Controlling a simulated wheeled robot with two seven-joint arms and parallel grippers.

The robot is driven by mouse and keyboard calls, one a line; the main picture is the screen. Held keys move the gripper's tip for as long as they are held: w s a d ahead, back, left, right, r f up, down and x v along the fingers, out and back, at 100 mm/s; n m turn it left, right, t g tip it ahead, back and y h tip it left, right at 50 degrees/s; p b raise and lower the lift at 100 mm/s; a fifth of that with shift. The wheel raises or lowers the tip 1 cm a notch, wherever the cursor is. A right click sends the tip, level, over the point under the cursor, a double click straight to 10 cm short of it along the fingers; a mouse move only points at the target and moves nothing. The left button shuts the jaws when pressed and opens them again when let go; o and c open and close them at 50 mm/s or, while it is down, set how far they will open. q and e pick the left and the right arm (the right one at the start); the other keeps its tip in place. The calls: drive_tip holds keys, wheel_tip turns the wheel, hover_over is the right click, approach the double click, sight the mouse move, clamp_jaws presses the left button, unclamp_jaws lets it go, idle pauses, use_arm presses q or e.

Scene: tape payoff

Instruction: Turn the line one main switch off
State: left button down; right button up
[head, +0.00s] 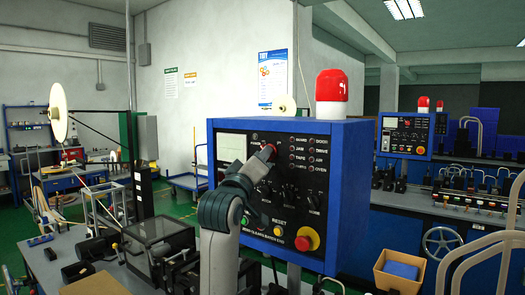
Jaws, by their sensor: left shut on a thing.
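The blue control box (345,190) of the near line stands in the middle of the head view, with a dark panel of knobs, lamps and buttons. My left arm comes up from below in front of it. My left gripper (262,160) is at the upper middle of the panel, shut on a small red part (267,151), which looks like the main switch. The gripper hides most of this switch, so its position cannot be told. My right gripper is not in view.
A yellow-ringed red stop button (307,238) sits at the panel's lower right. A red beacon (332,92) stands on top of the box. A second blue control box (405,135) stands farther back right. A cardboard box (398,271) is at the lower right.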

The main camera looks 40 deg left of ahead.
use_arm(q)
drive_tip(key=shift+n, duration=0.3)
drive_tip(key=c, duration=1.8)
unclamp_jaws()
drive_tip(key=shift+c, duration=0.2)
